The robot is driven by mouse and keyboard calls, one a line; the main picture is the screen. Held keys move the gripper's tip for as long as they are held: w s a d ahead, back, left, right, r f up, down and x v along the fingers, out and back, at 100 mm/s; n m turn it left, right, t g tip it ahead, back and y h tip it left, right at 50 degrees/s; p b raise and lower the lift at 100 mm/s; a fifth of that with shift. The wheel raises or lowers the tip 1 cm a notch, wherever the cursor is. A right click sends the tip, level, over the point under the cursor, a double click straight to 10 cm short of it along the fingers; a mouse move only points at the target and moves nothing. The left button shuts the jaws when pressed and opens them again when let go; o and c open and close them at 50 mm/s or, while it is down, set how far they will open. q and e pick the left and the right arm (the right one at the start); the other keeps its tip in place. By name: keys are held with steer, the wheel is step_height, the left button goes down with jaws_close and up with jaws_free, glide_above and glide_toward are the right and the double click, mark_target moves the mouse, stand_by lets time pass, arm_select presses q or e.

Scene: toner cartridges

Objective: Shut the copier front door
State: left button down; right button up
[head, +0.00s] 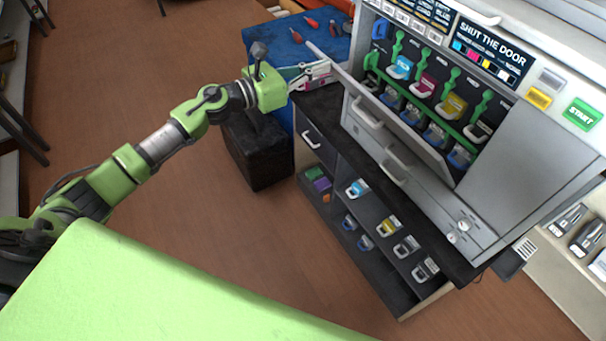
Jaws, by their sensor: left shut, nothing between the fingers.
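The copier (530,125) stands at the upper right, with a sign reading "SHUT THE DOOR". Its front door (400,143) seems to hang partly open, its upper edge standing away from the body, so the cartridge bay shows behind it. How far it leans is hard to tell. My left gripper (324,71) is shut and empty, near the door's far left end and on its outer side. Whether it touches the door cannot be told. In the bay sit several toner cartridges (451,106) with coloured handles and green levers (398,48). My right gripper is not in view.
Below the copier, a dark stand (318,160) holds several spare cartridges (388,226). A blue-topped table (272,42) with red-handled tools is at the back, near a black box (258,150). A green START button (581,114) is at right. Open wooden floor (200,215) lies left.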

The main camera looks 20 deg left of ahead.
arm_select(q)
steer(key=w+d+r+p, duration=0.2)
steer(key=w+r, duration=0.1)
steer(key=w+d+r+p, duration=0.1)
steer(key=r, duration=0.1)
steer(key=shift+w+d, duration=0.3)
steer(key=shift+w, duration=0.05)
steer(key=w+d+r, duration=0.2)
steer(key=w+d, duration=0.3)
steer(key=w, duration=0.1)
steer(key=shift+w, duration=0.2)
